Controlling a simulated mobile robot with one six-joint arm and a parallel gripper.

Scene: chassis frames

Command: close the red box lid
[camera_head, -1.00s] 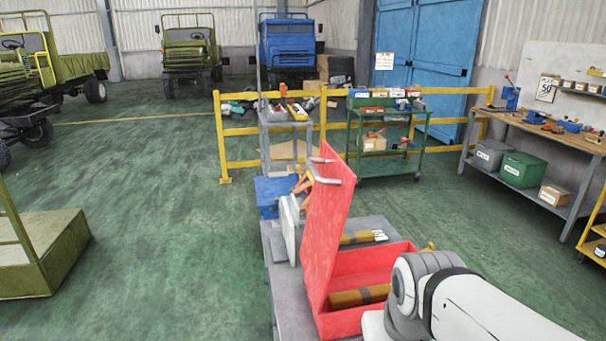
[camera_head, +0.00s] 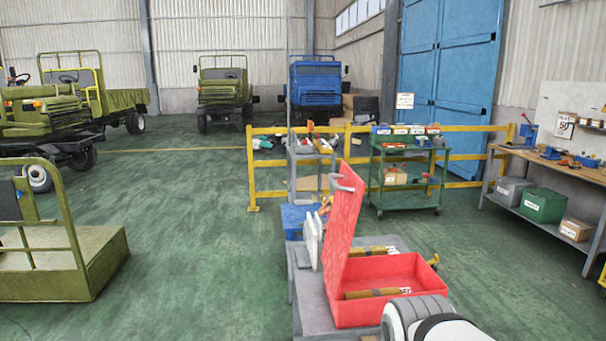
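The red box (camera_head: 405,296) stands on a grey cart (camera_head: 311,306) at the lower centre of the head view. Its red lid (camera_head: 345,232) stands upright along the left side of the box, so the box is open. A metal handle (camera_head: 346,184) sits near the top of the lid. A brown-handled tool (camera_head: 376,293) lies inside the box. My white and grey arm shows at the bottom edge, just in front of the box. My gripper is not in view.
A white panel (camera_head: 313,239) and a blue box (camera_head: 296,219) are left of and behind the lid. A green trolley (camera_head: 408,199) and yellow railing (camera_head: 254,180) stand behind. A workbench (camera_head: 545,140) is at right. Green floor at left is open.

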